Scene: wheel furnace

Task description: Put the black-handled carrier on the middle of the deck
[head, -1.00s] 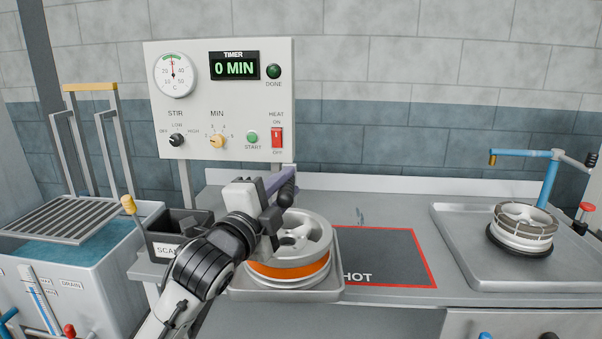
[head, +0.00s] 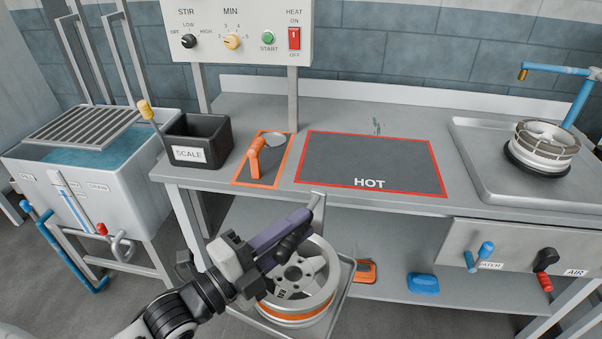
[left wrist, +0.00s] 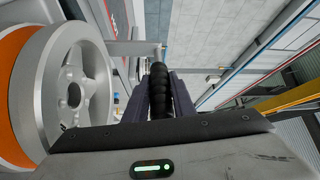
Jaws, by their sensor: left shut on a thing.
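The carrier (head: 346,287) is a grey metal tray with an upright post and a black ribbed handle. A silver spoked wheel (head: 322,281) with an orange band rides on it. My left gripper (head: 288,238) is shut on the handle, and the carrier hangs in front of the bench, below the top's level. In the left wrist view the black handle (left wrist: 160,90) sits between the fingers, with the wheel (left wrist: 75,95) at the left. The arm and wheel hide much of the tray. I cannot make out the deck. My right gripper is out of view.
The bench top has a black SCALE bin (head: 200,140), an orange-handled tool (head: 255,156) in an orange outline and a red-edged HOT plate (head: 370,160). The lower shelf (head: 385,262) holds orange and blue items. A water tank (head: 90,165) stands left.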

